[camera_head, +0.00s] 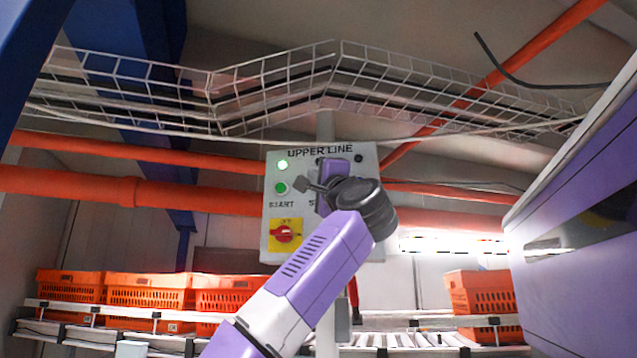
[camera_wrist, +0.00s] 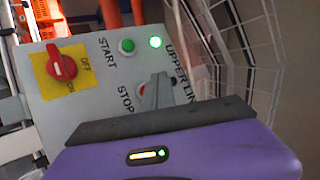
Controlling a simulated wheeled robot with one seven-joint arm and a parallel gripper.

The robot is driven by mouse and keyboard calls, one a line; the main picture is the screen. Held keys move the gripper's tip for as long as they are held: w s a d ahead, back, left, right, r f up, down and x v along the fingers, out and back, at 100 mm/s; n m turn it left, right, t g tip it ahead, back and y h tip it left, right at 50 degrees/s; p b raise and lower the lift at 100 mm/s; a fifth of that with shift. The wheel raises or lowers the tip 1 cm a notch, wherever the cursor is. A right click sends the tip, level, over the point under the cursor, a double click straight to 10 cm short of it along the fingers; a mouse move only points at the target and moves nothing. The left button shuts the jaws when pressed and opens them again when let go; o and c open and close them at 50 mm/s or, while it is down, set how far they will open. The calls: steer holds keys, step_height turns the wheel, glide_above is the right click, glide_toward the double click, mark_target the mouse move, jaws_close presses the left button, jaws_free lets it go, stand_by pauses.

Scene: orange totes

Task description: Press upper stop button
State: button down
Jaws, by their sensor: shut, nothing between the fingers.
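The grey control panel marked UPPER LINE (camera_head: 277,215) is ahead of me in the head view, with my arm in front of its right half. It also fills the left and middle of the wrist view (camera_wrist: 95,95), turned on its side. The red stop button (camera_wrist: 141,90) shows only as a sliver beside the STOP label, mostly covered by my gripper (camera_wrist: 158,86). My gripper is shut and empty, its fingertips over the button; I cannot tell whether they touch it. In the head view my wrist hides the stop button.
The panel also has a green start button (camera_wrist: 126,46), a lit green lamp (camera_wrist: 155,42) and a red rotary switch on a yellow plate (camera_wrist: 62,67). A white wire cable tray (camera_head: 275,75) runs above. Orange totes (camera_head: 150,291) stand on a conveyor behind.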

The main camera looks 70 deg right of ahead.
steer(key=shift+w+d+p, duration=0.15)
steer(key=shift+d, duration=0.6)
steer(key=shift+w+d+p, duration=0.1)
steer(key=shift+d+p, duration=0.05)
steer(key=shift+d, duration=0.55)
stand_by(1.0)
steer(key=shift+w+d, duration=0.1)
steer(key=shift+d, duration=0.3)
steer(key=shift+d+p, duration=0.35)
steer(key=shift+d, duration=0.1)
stand_by(0.7)
steer(key=shift+a, duration=0.85)
steer(key=shift+s+a+b, duration=0.2)
steer(key=shift+a+b, duration=0.1)
steer(key=shift+a, duration=0.5)
steer(key=shift+s+a+b, duration=0.15)
steer(key=shift+a+b, duration=0.1)
steer(key=shift+a, duration=0.6)
steer(key=shift+s+a+b, duration=0.2)
steer(key=shift+a+b, duration=0.1)
steer(key=shift+a, duration=0.5)
